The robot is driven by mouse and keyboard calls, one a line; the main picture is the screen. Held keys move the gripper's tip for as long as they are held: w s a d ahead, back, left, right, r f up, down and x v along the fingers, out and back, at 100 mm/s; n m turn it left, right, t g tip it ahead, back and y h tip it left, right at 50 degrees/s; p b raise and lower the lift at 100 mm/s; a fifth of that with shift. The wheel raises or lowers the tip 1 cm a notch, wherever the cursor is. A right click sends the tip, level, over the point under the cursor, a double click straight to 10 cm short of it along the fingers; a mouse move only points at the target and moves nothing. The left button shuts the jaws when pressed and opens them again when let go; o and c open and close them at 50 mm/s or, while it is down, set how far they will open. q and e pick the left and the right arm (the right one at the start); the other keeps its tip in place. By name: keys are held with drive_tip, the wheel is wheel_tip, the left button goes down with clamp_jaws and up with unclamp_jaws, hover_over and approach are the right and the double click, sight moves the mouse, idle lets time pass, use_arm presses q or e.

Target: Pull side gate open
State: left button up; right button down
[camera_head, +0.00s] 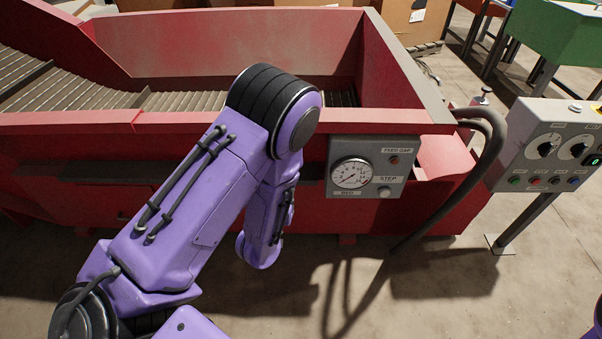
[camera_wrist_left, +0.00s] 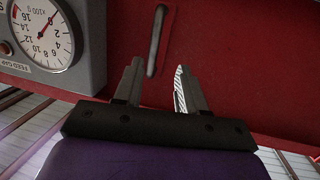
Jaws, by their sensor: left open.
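In the left wrist view, a slim grey bar handle (camera_wrist_left: 157,40) stands on a red panel (camera_wrist_left: 235,60), which appears to be the side gate. The panel's outline is not clear, and I see no open gap along it. My left gripper (camera_wrist_left: 159,66) is open and faces the handle. The handle's near end shows between the two fingertips; I cannot tell whether they touch it. In the head view my purple left arm reaches down in front of the red machine (camera_head: 70,125) and hides the handle and the gripper. My right gripper is in neither view.
A grey gauge box (camera_head: 390,150) sits on the machine's front, right of my arm; its gauge (camera_wrist_left: 42,32) shows close by in the wrist view. A thick dark hose (camera_head: 490,150) and a control panel (camera_head: 545,150) stand at right. The floor (camera_head: 480,290) in front is clear.

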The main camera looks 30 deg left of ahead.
use_arm(q)
drive_tip(key=shift+t, duration=0.8)
drive_tip(key=r+x, duration=0.1)
drive_tip(key=x, duration=0.7)
drive_tip(key=r+x, duration=0.1)
drive_tip(key=x, duration=0.3)
drive_tip(key=shift+w+d+r, duration=0.1)
drive_tip(key=shift+w+r, duration=0.1)
drive_tip(key=shift+r, duration=0.15)
clamp_jaws()
